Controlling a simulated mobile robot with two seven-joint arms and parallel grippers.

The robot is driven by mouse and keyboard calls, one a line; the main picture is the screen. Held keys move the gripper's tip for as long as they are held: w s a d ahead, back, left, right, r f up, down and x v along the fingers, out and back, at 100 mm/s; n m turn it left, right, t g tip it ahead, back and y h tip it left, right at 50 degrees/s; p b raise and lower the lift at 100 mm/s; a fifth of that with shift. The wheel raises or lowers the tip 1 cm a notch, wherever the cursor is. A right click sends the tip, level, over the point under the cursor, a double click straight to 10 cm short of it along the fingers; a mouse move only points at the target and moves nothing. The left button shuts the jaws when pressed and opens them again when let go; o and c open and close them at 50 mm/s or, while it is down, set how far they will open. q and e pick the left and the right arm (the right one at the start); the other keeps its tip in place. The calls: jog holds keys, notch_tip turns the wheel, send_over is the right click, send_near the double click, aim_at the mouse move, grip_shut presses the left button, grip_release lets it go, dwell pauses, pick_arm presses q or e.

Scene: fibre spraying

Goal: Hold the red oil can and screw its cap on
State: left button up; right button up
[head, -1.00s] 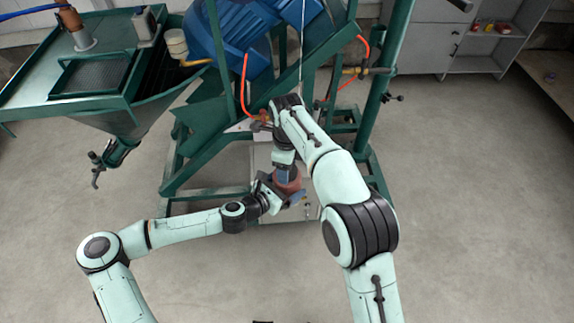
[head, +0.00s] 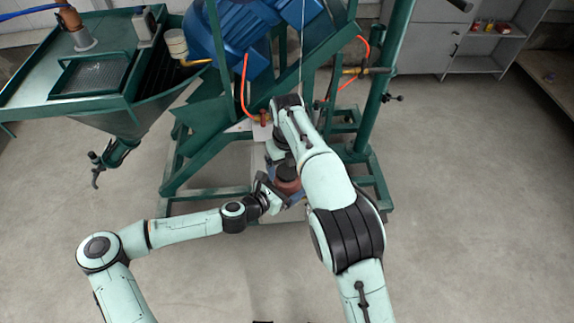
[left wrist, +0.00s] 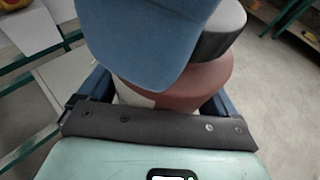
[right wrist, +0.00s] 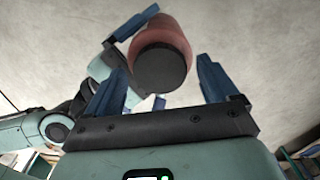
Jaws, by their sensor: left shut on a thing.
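The red oil can (head: 288,187) is held by my left gripper (head: 278,197), with its blue fingers on either side. A black cap (head: 287,171) sits on the can's top; it faces the right wrist view (right wrist: 160,68). I cannot tell how tightly it sits. In the left wrist view the can (left wrist: 200,85) is partly hidden by a large blue shape, apparently a right gripper finger (left wrist: 150,40). My right gripper (head: 275,150) is next to the cap. In the right wrist view its blue fingers are spread wide with nothing gripped between them.
A green machine frame (head: 205,180) with a blue motor (head: 240,40) stands just beyond my grippers. An orange hose (head: 245,90) hangs above them. A grey cabinet (head: 425,45) stands at the back right. The concrete floor on the right is clear.

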jog(key=shift+r, duration=0.1)
jog(key=shift+r, duration=2.2)
jog(key=shift+c, duration=0.4)
